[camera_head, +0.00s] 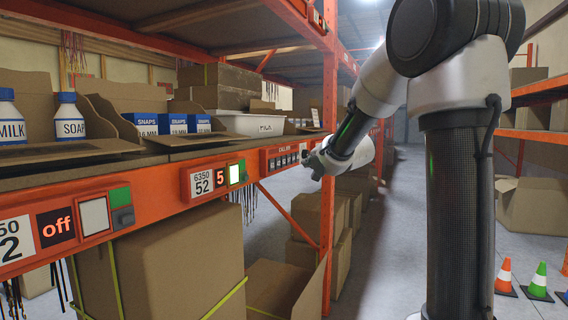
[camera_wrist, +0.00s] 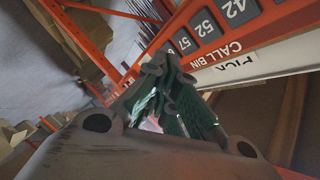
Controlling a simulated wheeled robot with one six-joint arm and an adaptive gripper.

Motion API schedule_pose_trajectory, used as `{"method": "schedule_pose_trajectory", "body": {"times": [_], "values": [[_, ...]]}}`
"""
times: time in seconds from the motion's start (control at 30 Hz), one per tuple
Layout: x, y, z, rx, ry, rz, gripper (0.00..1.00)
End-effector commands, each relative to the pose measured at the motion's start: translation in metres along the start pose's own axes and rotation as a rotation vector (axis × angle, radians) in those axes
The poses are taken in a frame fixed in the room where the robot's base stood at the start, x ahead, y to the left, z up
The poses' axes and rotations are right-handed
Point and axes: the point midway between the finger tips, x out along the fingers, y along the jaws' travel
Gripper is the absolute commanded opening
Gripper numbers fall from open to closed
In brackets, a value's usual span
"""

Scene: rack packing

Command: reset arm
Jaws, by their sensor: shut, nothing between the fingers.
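My arm reaches left toward the orange rack in the head view. My gripper (camera_head: 314,163) is in front of the right end of the rack beam, close to the call bin panel (camera_head: 282,158). In the wrist view my gripper (camera_wrist: 168,75) shows dark fingers with green pads, closed together and empty. The call bin panel (camera_wrist: 208,28) with its numbered buttons is just beyond the fingertips there. I cannot tell whether the fingers touch it.
The shelf holds a milk bottle (camera_head: 9,118), a soap bottle (camera_head: 68,119), blue snaps boxes (camera_head: 172,124) and a white bin (camera_head: 252,124). Large cardboard boxes (camera_head: 160,262) stand below. Cones (camera_head: 540,281) stand at right; the aisle floor (camera_head: 385,240) is clear.

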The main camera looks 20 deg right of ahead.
Motion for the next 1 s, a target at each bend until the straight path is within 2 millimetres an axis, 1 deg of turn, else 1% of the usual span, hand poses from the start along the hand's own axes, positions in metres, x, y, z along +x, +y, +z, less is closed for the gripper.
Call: {"method": "schedule_pose_trajectory", "body": {"times": [0.67,0.77,0.83,0.87,0.9,0.97,1.0], "values": [[0.000,0.000,0.000,0.000,0.000,0.000,0.00],[0.000,0.001,0.000,-0.032,-0.001,0.003,0.00],[0.000,0.012,0.003,-0.112,-0.016,0.050,0.00],[-0.001,0.023,0.006,-0.162,-0.031,0.092,0.00],[-0.005,0.045,0.013,-0.233,-0.066,0.169,0.00],[-0.017,0.084,0.028,-0.337,-0.142,0.294,0.00],[-0.035,0.108,0.038,-0.413,-0.208,0.381,0.00]]}}
